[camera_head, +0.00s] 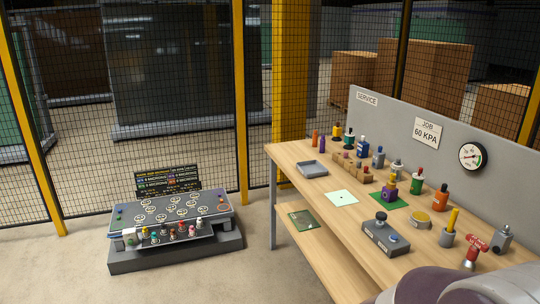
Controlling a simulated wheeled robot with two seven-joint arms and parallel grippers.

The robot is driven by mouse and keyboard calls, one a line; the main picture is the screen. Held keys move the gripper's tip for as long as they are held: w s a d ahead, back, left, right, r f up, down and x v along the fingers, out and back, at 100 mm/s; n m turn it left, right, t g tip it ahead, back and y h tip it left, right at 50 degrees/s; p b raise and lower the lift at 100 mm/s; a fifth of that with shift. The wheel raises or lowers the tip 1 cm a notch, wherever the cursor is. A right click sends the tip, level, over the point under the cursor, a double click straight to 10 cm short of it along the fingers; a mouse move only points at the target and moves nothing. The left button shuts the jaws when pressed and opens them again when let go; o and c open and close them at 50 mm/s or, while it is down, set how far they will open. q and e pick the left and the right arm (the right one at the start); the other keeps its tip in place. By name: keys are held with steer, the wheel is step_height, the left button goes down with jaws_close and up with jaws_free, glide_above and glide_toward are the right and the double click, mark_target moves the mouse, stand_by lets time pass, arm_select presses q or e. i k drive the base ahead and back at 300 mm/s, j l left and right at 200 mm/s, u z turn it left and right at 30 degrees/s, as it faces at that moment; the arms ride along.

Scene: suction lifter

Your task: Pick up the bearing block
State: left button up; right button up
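I cannot tell for sure which item is the bearing block. Several small parts stand on the wooden workbench (300,172) at right. A small purple block (389,188) with a lighter top stands on a green square mat (378,201) near the bench's middle. A blue part (362,149) stands farther back, near the grey panel. A grey box with a dark round knob (386,238) lies closer to me. Neither of my grippers is in view.
A grey back panel (400,130) carries a round gauge (472,156). A low station (175,256) with several small figures stands on the floor at left. Black mesh fencing (150,100) closes the back.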

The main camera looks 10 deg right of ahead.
mark_target(389, 194)
steer(key=i+z, duration=0.1)
steer(key=i, duration=0.4)
steer(key=i+j+z, duration=0.1)
steer(key=i, duration=0.35)
steer(key=i+j+z, duration=0.1)
steer(key=i, duration=0.35)
